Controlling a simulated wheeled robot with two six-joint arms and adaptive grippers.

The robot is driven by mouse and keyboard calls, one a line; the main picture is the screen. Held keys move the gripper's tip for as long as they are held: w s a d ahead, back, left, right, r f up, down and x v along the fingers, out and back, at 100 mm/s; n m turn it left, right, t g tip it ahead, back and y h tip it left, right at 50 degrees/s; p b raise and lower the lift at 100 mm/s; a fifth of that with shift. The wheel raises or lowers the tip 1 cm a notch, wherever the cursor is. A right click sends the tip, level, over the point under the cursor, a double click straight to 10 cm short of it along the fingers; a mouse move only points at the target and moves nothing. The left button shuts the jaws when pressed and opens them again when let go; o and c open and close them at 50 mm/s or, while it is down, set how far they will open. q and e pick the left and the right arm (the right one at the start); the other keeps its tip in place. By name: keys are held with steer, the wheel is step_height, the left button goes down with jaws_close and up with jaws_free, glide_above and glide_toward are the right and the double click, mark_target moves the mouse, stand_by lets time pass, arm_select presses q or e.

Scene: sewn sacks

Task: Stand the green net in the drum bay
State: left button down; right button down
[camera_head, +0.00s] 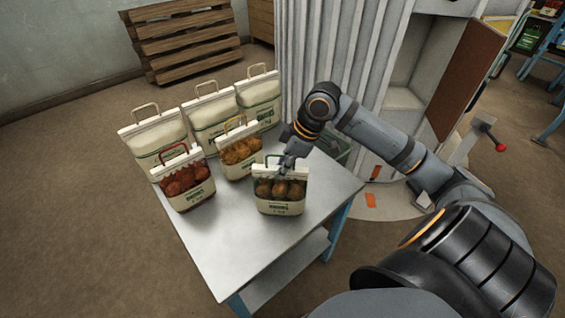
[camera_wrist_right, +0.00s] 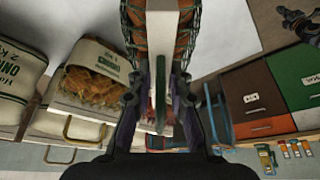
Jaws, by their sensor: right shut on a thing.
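The green net (camera_head: 281,207), a small white-banded bag of brown onions or potatoes with a green handle, is at the right side of the metal table. My right gripper (camera_head: 287,161) is above it, shut on its handle. In the right wrist view the net (camera_wrist_right: 163,28) hangs beyond my right gripper (camera_wrist_right: 160,112), with the handle between the fingers. I cannot tell whether its bottom touches the table. A tall ribbed grey drum (camera_head: 335,60) stands behind the table, with an open pale bay (camera_head: 403,98) on its right side. My left gripper is out of view.
A red net (camera_head: 187,184) and a yellow net (camera_head: 241,152) stand on the table (camera_head: 225,255), with several white sacks (camera_head: 158,138) behind. The table's front is clear. A brown panel (camera_head: 466,80) and a red-knobbed lever (camera_head: 499,147) are right of the bay.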

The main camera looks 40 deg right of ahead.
steer(key=c, duration=1.3)
jaws_free()
steer(key=shift+o, duration=0.2)
steer(key=shift+v, duration=1.2)
steer(key=shift+s+d+r, duration=0.1)
steer(key=shift+d+r, duration=0.15)
steer(key=shift+r, duration=0.05)
steer(key=b+v, duration=0.2)
steer(key=b, duration=0.3)
steer(key=b+v, duration=0.1)
steer(key=v, duration=0.2)
steer(key=shift+r+b, duration=0.2)
steer(key=shift+b, duration=0.2)
steer(key=shift+v, duration=1.8)
